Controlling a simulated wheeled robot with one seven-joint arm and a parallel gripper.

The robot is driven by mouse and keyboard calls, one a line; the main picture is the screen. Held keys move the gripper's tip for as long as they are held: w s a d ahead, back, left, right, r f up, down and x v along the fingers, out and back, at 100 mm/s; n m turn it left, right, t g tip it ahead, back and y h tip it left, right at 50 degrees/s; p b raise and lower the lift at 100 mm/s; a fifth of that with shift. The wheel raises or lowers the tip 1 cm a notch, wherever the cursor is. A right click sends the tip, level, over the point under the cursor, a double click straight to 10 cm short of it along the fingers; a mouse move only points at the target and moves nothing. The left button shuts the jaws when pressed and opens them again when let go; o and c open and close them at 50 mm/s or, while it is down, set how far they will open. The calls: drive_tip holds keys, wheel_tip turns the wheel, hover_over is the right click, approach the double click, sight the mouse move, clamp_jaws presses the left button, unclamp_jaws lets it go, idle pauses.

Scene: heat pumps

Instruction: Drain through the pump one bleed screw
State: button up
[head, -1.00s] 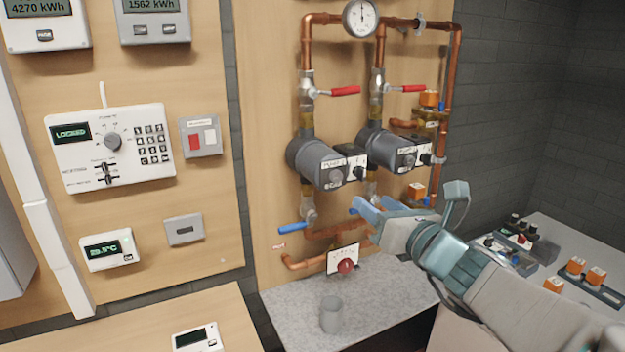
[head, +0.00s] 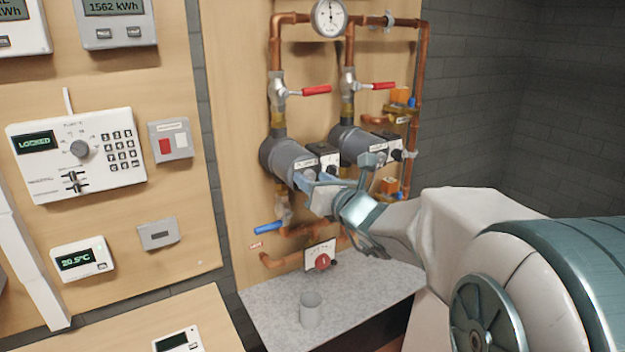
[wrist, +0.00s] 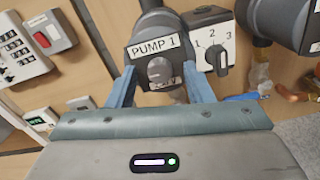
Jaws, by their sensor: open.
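Pump 1 (head: 279,158) is a grey cylinder with a labelled front, on the left pipe of the wooden board. In the wrist view its front face (wrist: 150,50) carries a "PUMP 1" label with a round grey bleed screw (wrist: 160,71) below. My gripper (head: 312,181) is at the front of this pump. In the wrist view my gripper (wrist: 159,76) is open, with its blue fingers to either side of the bleed screw. I cannot tell whether they touch it. Pump 2 (head: 352,143) sits to the right. A grey cup (head: 311,310) stands on the shelf below.
A 1-2-3 speed dial box (wrist: 212,46) adjoins pump 1. Red valve levers (head: 316,90) are above and a blue lever (head: 269,227) is below. A red knob (head: 323,262) is on a white plate. The speckled shelf (head: 270,301) is mostly bare.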

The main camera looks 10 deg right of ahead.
drive_tip(key=c, duration=1)
